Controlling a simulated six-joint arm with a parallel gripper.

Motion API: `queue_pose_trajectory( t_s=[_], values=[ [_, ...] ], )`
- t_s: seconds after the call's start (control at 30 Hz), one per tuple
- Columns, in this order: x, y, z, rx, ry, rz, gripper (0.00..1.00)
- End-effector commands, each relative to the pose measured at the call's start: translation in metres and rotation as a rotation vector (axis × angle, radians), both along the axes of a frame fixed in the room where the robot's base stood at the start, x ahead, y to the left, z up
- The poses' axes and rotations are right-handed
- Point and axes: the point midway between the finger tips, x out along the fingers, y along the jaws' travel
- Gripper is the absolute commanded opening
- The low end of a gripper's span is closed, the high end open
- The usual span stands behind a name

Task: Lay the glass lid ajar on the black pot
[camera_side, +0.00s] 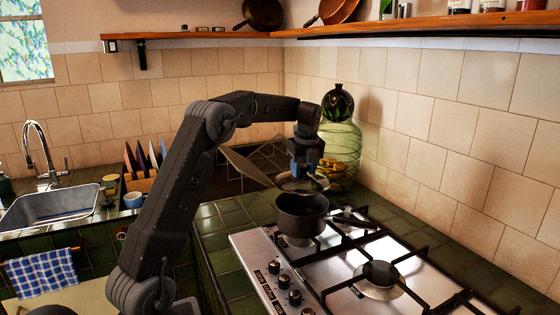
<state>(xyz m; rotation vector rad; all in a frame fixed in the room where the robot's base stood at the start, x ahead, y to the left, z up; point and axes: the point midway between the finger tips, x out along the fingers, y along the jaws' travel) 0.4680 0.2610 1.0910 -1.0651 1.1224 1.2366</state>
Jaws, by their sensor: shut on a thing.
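The black pot (301,219) stands on the back left burner of the stove, its opening facing up. My gripper (305,173) points down above it and is shut on the glass lid (318,184). The lid is roughly level, just over the pot's rim. From this angle I cannot tell whether it touches the rim. The fingers hide the lid's knob.
The steel stove (262,262) has raised black grates and several front knobs. A large green glass jar (343,150) stands close behind the pot, near the tiled wall. A wooden plate rack (143,183) and the sink (48,207) are at the left.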

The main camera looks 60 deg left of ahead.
Motion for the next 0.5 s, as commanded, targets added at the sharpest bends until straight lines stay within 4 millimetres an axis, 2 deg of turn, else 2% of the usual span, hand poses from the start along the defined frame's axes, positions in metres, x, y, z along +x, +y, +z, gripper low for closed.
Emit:
queue_pose_trajectory(
  t_s=[0.03,0.13,0.5],
  values=[
    [0.009,-0.007,-0.004,0.002,0.000,0.016,0.11],
    [0.017,-0.014,-0.008,0.005,-0.002,0.043,0.11],
    [0.019,-0.015,-0.034,0.005,-0.002,0.053,0.11]
  ],
)
